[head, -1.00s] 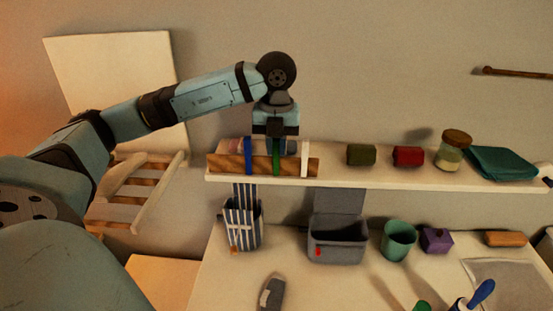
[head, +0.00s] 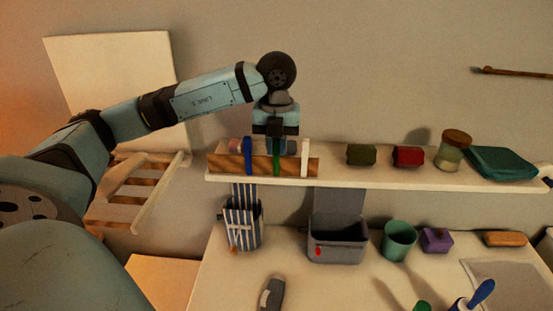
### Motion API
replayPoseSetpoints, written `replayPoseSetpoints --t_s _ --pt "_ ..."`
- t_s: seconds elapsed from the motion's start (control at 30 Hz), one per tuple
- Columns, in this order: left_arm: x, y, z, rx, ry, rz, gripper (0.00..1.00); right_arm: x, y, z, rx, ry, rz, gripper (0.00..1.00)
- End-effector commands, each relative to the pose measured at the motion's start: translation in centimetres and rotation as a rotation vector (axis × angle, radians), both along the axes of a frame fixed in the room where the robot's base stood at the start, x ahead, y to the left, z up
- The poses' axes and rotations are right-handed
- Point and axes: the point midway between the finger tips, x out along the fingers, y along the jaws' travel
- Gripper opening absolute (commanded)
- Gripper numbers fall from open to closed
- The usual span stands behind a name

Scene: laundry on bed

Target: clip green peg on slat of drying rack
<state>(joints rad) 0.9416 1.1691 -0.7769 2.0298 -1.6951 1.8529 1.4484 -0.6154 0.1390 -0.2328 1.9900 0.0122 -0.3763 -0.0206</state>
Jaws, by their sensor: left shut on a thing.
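The green peg (head: 276,160) stands upright at the wooden strip (head: 226,165) on the shelf, between a blue peg (head: 248,157) and a white peg (head: 305,157). My left gripper (head: 276,141) points down from above and is shut on the top of the green peg. The drying rack (head: 158,196), with brown slats and pale side rails, is at the left, partly hidden behind my left arm. My right gripper is not in view.
The shelf (head: 400,177) also holds a dark green roll (head: 361,154), a red roll (head: 408,156), a jar (head: 453,152) and a folded teal cloth (head: 503,162). Below are a striped bag (head: 243,225), a grey bin (head: 337,240) and a green cup (head: 398,240). A pale board (head: 115,75) stands behind the rack.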

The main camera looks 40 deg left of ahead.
Motion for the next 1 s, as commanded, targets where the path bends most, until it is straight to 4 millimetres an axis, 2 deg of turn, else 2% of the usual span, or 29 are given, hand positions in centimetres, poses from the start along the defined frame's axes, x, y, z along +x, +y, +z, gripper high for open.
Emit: replayPoseSetpoints --t_s 0.27,0.7,1.0 --pt "0.0 0.0 0.4 0.0 0.0 0.0 0.0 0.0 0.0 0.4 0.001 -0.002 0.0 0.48" --pt "0.0 0.0 3.0 -0.001 -0.001 0.0 0.0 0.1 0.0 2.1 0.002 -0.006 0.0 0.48" --pt "0.0 0.0 3.0 0.0 0.0 0.0 0.0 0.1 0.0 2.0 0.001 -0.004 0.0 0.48"
